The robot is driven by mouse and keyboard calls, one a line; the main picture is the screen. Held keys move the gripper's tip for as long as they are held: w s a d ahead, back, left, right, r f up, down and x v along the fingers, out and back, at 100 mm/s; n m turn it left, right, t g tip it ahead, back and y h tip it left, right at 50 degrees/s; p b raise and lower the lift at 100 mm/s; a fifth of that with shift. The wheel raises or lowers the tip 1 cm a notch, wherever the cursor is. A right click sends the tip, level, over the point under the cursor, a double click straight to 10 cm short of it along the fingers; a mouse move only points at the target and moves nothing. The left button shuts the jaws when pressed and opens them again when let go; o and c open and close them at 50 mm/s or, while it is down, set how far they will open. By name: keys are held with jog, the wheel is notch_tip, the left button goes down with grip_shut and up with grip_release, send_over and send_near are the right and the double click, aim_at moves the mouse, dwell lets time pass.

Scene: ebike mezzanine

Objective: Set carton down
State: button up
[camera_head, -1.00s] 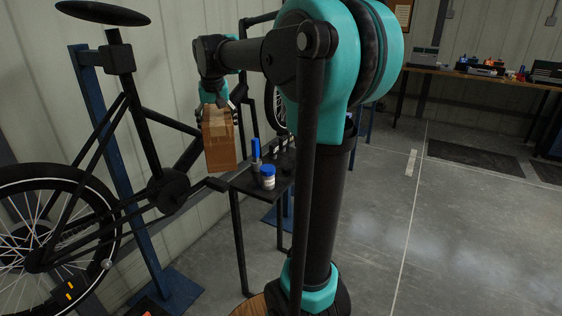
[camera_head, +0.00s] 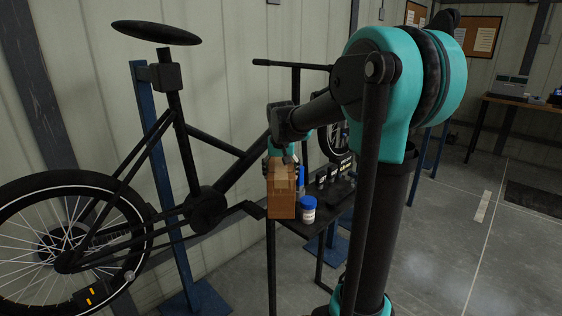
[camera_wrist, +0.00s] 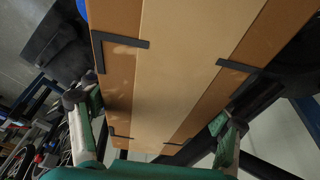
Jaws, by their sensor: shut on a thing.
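The carton (camera_head: 281,200) is a brown cardboard box with a lighter tape band. It is upright in the head view, at the near left end of a small black table. My gripper (camera_head: 281,164) is shut on its upper part. In the wrist view the carton (camera_wrist: 190,65) fills the middle, with the two fingers of my gripper (camera_wrist: 158,138) on either side of it. The head view does not make clear whether the carton's bottom touches the table (camera_head: 318,222).
A white jar with a blue lid (camera_head: 308,209) stands close right of the carton. A blue item (camera_head: 300,178) stands behind it, and small dark items (camera_head: 335,172) lie farther back. An e-bike (camera_head: 207,209) on a blue stand is at the left, its crank near the table.

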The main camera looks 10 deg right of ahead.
jog(key=shift+f, duration=3.9)
jog(key=o, duration=1.5)
jog(key=shift+f, duration=0.1)
jog(key=o, duration=0.4)
